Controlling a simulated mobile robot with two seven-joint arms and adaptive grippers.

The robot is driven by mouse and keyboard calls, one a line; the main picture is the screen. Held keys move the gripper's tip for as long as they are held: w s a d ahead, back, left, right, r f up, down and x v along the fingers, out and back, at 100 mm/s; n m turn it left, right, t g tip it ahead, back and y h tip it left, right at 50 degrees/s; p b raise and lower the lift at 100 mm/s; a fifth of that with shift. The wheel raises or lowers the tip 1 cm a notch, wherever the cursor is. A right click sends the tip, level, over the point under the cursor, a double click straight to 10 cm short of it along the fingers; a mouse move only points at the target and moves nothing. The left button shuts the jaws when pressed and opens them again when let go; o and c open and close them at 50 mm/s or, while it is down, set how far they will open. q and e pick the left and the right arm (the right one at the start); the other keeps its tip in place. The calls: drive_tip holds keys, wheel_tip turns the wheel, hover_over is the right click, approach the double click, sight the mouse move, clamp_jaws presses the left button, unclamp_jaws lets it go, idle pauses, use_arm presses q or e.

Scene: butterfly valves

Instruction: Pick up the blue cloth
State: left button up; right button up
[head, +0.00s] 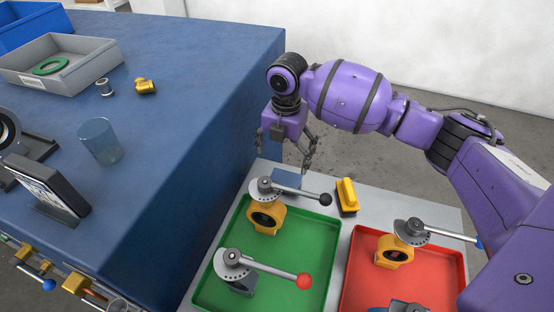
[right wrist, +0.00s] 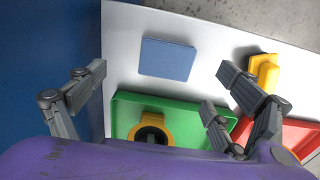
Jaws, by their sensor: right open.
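The blue cloth (head: 287,178) is a flat folded rectangle on the light grey surface behind the green tray (head: 318,268). In the right wrist view the cloth (right wrist: 168,59) lies fully visible between the lines of my fingers, touched by none of them. My right gripper (head: 285,152) is open and empty, fingers pointing down, above and a little behind the cloth in the head view. The right gripper (right wrist: 160,80) shows its fingers spread wide in the right wrist view. My left gripper is not in view.
A yellow-and-black brush-like block (head: 346,196) lies right of the cloth. Valves with lever handles stand in the green tray and the red tray (head: 455,262). The blue workbench (head: 190,100) rises at the left, with a grey bin (head: 90,70) and a cup (head: 100,141) on it.

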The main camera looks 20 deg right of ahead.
sight(285, 178)
drive_tip(key=shift+s+d+f, duration=0.1)
drive_tip(key=shift+s+f, duration=0.15)
drive_tip(key=shift+s, duration=0.1)
drive_tip(key=shift+s+f, duration=0.25)
drive_tip(key=shift+f, duration=0.35)
drive_tip(key=shift+s+f, duration=0.25)
drive_tip(key=shift+f, duration=0.3)
drive_tip(key=f, duration=0.5)
drive_tip(key=shift+w+d, duration=0.1)
drive_tip(key=shift+w, duration=0.1)
drive_tip(key=c, duration=1.2)
drive_tip(key=shift+o, duration=0.2)
wheel_tip(285, 178, up, 10)
